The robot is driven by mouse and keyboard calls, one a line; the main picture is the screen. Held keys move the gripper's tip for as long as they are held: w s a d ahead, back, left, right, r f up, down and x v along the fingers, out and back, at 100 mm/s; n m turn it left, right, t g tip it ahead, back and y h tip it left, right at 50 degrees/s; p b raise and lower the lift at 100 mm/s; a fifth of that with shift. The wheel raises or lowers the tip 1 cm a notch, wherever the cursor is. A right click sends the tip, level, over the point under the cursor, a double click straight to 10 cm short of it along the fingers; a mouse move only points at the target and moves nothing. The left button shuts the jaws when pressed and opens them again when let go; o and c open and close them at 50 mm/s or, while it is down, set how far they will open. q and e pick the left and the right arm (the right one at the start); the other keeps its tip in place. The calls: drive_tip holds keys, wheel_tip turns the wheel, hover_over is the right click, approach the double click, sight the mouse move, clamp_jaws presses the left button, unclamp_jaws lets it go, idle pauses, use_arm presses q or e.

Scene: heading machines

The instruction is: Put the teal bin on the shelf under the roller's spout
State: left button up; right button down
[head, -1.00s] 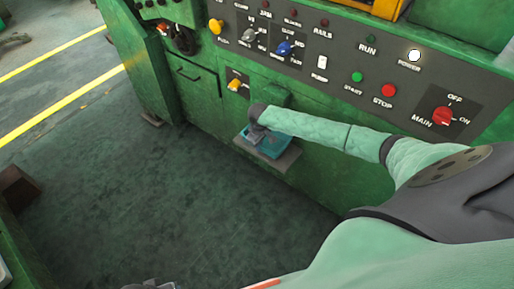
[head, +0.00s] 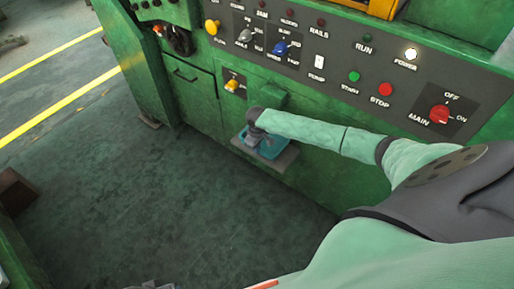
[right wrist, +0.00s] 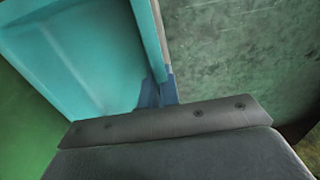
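The teal bin (head: 271,149) is at the small grey shelf (head: 286,162) low on the green machine, below a protruding green box (head: 270,98) that may be the spout. The bin looks level and seems to rest on the shelf; contact is partly hidden. My right gripper (head: 259,135) is at the bin. In the right wrist view the bin (right wrist: 85,50) fills the upper left, and its wall runs down between the blue-grey fingers (right wrist: 159,93), which look closed on it. A grey piece at the bottom edge of the head view may be my left gripper (head: 150,285).
A control panel (head: 330,65) with knobs and buttons runs above the shelf. A yellow knob (head: 232,86) sits just left of the spout area. The dark floor (head: 130,200) left of the shelf is clear. A brown block (head: 16,190) lies at the far left.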

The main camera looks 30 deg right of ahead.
use_arm(q)
drive_tip(key=shift+a+f, duration=0.15)
drive_tip(key=shift+a, duration=0.1)
use_arm(e)
drive_tip(key=shift+f, duration=0.4)
drive_tip(key=c, duration=1.6)
unclamp_jaws()
drive_tip(key=shift+o, duration=0.2)
use_arm(q)
drive_tip(key=shift+d, duration=0.15)
use_arm(e)
drive_tip(key=shift+r, duration=0.3)
wheel_tip(320, 180, up, 6)
drive_tip(key=shift+f+b, duration=0.1)
drive_tip(key=shift+b, duration=0.35)
drive_tip(key=shift+r, duration=0.65)
use_arm(q)
drive_tip(key=shift+w+d+f, duration=0.15)
drive_tip(key=shift+d+f, duration=0.3)
drive_tip(key=shift+f, duration=0.4)
